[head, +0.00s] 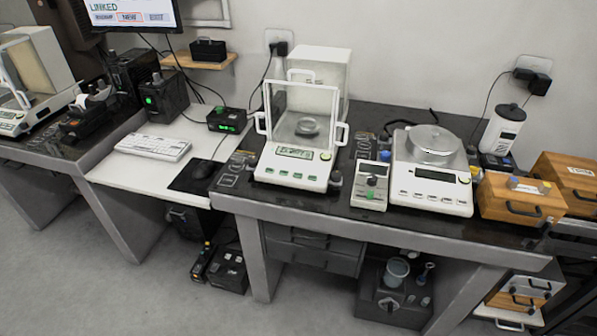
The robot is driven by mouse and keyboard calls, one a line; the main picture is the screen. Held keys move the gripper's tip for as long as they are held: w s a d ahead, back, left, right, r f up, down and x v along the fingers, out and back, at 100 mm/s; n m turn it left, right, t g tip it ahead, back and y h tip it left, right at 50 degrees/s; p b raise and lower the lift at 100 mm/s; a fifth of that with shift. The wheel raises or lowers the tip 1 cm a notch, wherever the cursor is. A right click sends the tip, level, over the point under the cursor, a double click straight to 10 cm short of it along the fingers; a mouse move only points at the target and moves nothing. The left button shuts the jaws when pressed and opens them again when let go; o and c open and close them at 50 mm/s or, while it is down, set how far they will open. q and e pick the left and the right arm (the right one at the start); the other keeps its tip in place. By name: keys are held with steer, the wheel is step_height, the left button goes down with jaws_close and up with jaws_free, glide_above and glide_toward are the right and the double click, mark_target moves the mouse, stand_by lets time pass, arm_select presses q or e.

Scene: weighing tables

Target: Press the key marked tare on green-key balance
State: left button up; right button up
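The green-key balance (297,165) stands on the dark stone-topped weighing table, in the middle of the head view. It is white, with a clear glass draft shield (304,112) around a round pan (307,127). Its lit display (294,152) is on the sloping front panel. A row of small green keys (297,175) runs below the display, and a round yellow-green spot (325,156) is at the panel's right. The key markings are too small to read, so I cannot tell which is tare. Neither of my grippers is in view.
Wooden boxes (521,197) sit at the right end. Floor in front is clear.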

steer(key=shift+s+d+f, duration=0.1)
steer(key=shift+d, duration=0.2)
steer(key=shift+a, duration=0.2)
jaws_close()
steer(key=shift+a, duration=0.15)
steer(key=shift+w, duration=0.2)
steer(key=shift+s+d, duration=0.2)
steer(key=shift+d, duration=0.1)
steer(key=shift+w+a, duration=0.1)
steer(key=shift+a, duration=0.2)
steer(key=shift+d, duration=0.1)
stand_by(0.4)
